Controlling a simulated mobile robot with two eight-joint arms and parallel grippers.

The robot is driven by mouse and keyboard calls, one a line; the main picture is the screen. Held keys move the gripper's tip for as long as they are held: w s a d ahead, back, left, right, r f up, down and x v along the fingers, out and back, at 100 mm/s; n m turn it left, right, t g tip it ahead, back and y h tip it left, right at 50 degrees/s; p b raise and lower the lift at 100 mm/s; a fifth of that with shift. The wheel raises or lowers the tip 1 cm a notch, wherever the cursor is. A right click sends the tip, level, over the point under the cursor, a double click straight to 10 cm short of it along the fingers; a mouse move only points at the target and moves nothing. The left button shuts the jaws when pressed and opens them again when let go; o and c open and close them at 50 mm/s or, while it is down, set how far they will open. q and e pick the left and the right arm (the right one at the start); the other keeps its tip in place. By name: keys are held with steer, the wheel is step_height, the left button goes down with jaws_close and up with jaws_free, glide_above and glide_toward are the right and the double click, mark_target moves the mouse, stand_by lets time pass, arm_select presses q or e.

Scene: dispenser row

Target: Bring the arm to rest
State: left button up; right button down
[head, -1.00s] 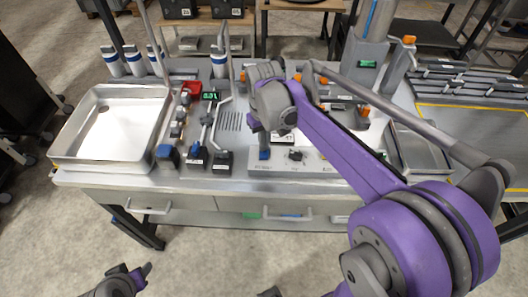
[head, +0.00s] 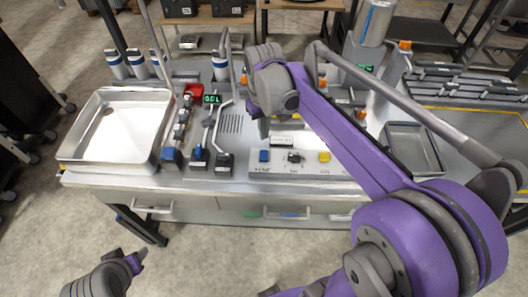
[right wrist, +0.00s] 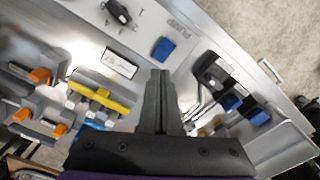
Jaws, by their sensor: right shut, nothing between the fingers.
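My right arm, purple and grey, reaches over the bench from the lower right in the head view. My right gripper (head: 264,128) points down behind the front control panel (head: 300,171), largely hidden by my wrist. In the right wrist view its two dark fingers (right wrist: 161,100) are together with nothing between them. The panel's blue button (head: 264,156), black knob (head: 295,157) and yellow button (head: 324,156) are uncovered. My left gripper (head: 137,259) is low at the lower left, in front of the bench and empty; its finger gap is unclear.
An empty metal tray (head: 116,150) stands at the bench's left, beside valves with blue and black ends. A smaller grey tray (head: 412,145) lies to the right, past my forearm. Dispenser columns (head: 370,22) rise behind. The floor before the bench is clear.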

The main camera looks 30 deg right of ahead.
stand_by(0.5)
steer(key=s+a+f+t, duration=0.3)
steer(key=s, duration=0.3)
steer(key=s+a+f+t, duration=0.3)
steer(key=s, duration=0.4)
steer(key=shift+a+f, duration=0.4)
steer(key=shift+s+d, duration=0.1)
